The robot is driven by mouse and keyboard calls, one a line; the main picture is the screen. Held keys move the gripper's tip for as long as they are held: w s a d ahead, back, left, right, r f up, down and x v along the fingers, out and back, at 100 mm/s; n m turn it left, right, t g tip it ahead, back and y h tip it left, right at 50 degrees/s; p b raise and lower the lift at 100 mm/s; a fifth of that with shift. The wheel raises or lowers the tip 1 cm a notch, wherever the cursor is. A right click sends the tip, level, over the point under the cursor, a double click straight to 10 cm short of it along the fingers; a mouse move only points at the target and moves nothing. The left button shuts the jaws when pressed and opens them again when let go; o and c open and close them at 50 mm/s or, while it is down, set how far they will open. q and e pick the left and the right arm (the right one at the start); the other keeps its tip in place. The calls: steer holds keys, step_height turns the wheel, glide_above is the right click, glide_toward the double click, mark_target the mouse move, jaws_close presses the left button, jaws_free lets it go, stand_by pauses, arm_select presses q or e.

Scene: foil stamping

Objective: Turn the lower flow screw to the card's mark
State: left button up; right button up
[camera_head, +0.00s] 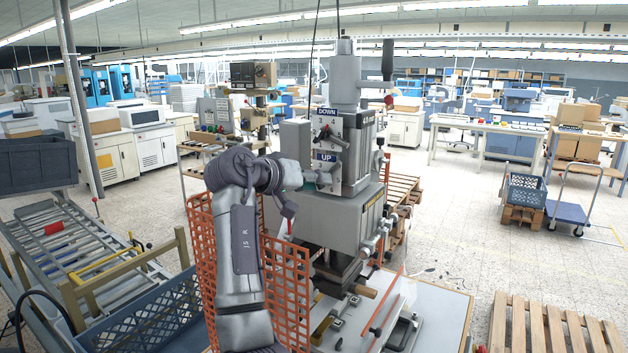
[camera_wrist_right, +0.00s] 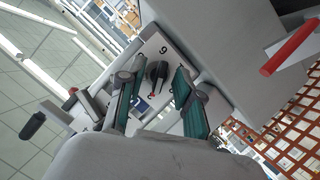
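The grey press (camera_head: 340,215) carries two dial plates, labelled DOWN (camera_head: 326,111) and UP (camera_head: 325,156). The upper flow screw (camera_head: 326,132) shows on the DOWN plate. My right gripper (camera_head: 318,179) is at the lower, UP plate and hides most of it. In the right wrist view, the lower flow screw's black knob (camera_wrist_right: 157,72) sits on a pale plate with a digit and a small red mark. My right gripper's teal-padded fingers (camera_wrist_right: 156,84) stand on either side of it, with gaps visible. I cannot make out the card. My left gripper is not in view.
An orange mesh guard (camera_head: 290,290) stands around my arm below the press head. A lever with a black grip (camera_head: 388,60) rises at the press's right. A red bar (camera_wrist_right: 291,46) shows at the wrist view's right.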

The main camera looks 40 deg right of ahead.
steer(key=shift+a, duration=0.1)
steer(key=shift+c, duration=0.3)
jaws_close()
arm_select(q)
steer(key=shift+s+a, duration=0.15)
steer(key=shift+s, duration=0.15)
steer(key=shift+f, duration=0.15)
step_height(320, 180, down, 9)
steer(key=b, duration=0.9)
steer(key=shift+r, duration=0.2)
arm_select(e)
steer(key=shift+s+m+t+y, duration=0.15)
steer(key=shift+m+t+y, duration=0.3)
steer(key=shift+m+t, duration=1.2)
steer(key=shift+s+m+t+y, duration=0.1)
steer(key=shift+m+t+y, duration=0.35)
steer(key=shift+m+t, duration=1.2)
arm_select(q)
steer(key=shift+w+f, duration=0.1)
arm_select(e)
steer(key=shift+m+g, duration=0.5)
steer(key=shift+m, duration=0.2)
